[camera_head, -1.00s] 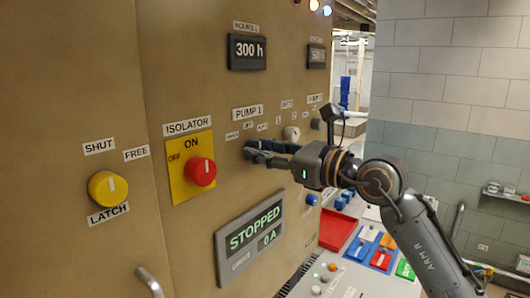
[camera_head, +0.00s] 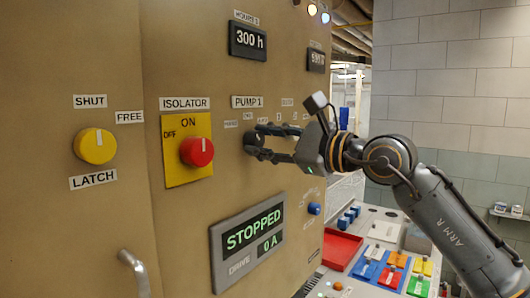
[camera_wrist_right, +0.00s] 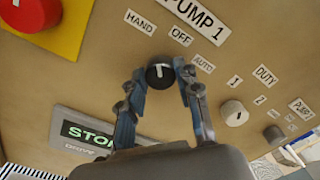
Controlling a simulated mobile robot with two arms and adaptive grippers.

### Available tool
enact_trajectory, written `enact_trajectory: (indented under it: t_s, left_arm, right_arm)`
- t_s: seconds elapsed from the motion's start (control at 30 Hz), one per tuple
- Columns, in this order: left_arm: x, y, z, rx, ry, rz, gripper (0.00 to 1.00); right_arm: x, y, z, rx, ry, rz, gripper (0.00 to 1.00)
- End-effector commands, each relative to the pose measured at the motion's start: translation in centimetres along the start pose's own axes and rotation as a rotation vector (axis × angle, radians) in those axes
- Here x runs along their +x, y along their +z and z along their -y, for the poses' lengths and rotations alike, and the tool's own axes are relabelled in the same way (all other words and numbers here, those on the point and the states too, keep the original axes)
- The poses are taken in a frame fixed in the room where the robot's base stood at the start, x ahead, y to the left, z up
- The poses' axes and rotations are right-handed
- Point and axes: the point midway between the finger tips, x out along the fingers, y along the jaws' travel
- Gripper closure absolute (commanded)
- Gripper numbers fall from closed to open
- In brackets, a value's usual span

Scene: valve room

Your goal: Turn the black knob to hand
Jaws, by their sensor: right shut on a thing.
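The black knob (camera_wrist_right: 158,76) with a white mark on its face sits on the tan panel under the PUMP 1 label, below the HAND (camera_wrist_right: 140,22), OFF (camera_wrist_right: 181,36) and AUTO (camera_wrist_right: 203,63) labels. I cannot read its pointer direction surely. My right gripper (camera_wrist_right: 160,82) is shut on the knob, one finger on each side. In the head view the right gripper (camera_head: 250,143) reaches the panel from the right, and its fingers largely hide the knob. My left gripper is not in view.
Left of the knob are the red isolator knob (camera_head: 196,151) on a yellow plate and the yellow latch knob (camera_head: 95,146). The STOPPED display (camera_head: 250,240) is below. A white knob (camera_wrist_right: 234,113) is to the right. A bench with a red tray (camera_head: 341,249) stands at lower right.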

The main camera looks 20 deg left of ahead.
Motion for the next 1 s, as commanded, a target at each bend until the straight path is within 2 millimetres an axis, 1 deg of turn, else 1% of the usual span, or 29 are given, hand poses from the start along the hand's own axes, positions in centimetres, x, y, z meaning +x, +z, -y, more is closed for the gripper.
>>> enact_trajectory:
  t_s: [0.03, 0.3, 0.73, 0.77, 0.8, 0.87, 1.0]
  left_arm:
    - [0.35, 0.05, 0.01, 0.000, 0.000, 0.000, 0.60]
    - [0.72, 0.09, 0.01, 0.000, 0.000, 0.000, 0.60]
    - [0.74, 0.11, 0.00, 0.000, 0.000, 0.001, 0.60]
    - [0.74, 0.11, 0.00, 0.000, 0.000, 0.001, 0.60]
    - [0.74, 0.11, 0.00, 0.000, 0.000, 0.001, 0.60]
    - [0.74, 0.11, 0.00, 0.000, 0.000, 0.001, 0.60]
    - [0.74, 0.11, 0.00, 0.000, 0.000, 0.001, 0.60]
  right_arm:
    - [-0.02, -0.09, -0.07, -0.020, -0.001, 0.000, 0.99]
    - [0.01, -0.03, -0.03, -0.087, 0.000, 0.002, 0.99]
    - [0.01, 0.00, -0.02, -0.097, 0.000, 0.001, 0.99]
    - [0.01, 0.00, -0.02, -0.097, 0.000, 0.001, 0.63]
    - [0.01, 0.00, -0.02, -0.096, 0.000, 0.002, 0.55]
    - [0.01, 0.01, -0.02, -0.096, 0.000, 0.002, 0.44]
    - [0.01, 0.01, -0.02, -0.095, 0.000, 0.002, 0.44]
